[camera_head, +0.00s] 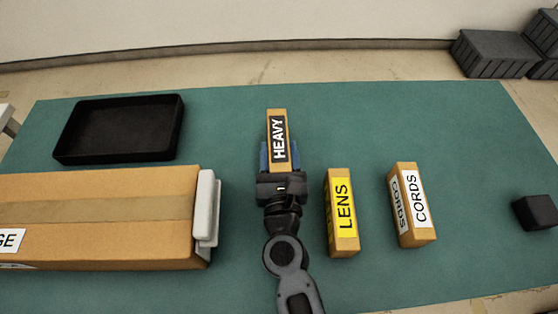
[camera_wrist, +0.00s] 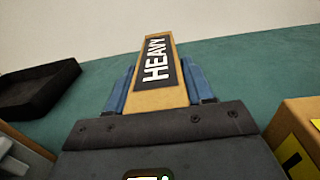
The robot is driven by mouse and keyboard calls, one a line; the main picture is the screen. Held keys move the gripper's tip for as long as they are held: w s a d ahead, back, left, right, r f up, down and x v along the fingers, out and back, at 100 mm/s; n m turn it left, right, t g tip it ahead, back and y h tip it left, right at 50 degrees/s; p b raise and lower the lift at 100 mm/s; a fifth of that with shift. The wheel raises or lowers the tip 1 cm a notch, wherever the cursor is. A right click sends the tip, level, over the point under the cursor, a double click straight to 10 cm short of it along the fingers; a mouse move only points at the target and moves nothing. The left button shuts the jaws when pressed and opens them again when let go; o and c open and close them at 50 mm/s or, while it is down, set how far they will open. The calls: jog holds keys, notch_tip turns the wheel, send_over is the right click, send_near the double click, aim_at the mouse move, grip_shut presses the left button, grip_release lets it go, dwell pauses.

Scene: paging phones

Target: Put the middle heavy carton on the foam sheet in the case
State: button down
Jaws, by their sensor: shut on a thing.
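The carton labelled HEAVY (camera_head: 277,130) is held upright between the blue fingers of my gripper (camera_head: 279,157), which is shut on it. In the wrist view the HEAVY carton (camera_wrist: 157,68) fills the space between the fingers. I cannot tell from these frames whether its base touches the table. It is the only carton I see marked HEAVY. A black, shallow open tray (camera_head: 118,130) lies to the left of my gripper, at the back of the table; it also shows in the wrist view (camera_wrist: 38,85). I cannot make out a foam sheet in either view.
A long brown box (camera_head: 95,190) with a white piece (camera_head: 206,208) at its end is at left. The LENS carton (camera_head: 342,235) and CORDS carton (camera_head: 409,230) stand to the right of my gripper. A small black block (camera_head: 535,213) sits far right. The back-right green tabletop is clear.

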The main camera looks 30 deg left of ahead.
jog(key=shift+f+b, duration=0.4)
jog(key=shift+f, duration=0.55)
jog(key=shift+f, duration=0.15)
jog(key=shift+c, duration=2.2)
grip_release()
jog(key=shift+f, duration=0.1)
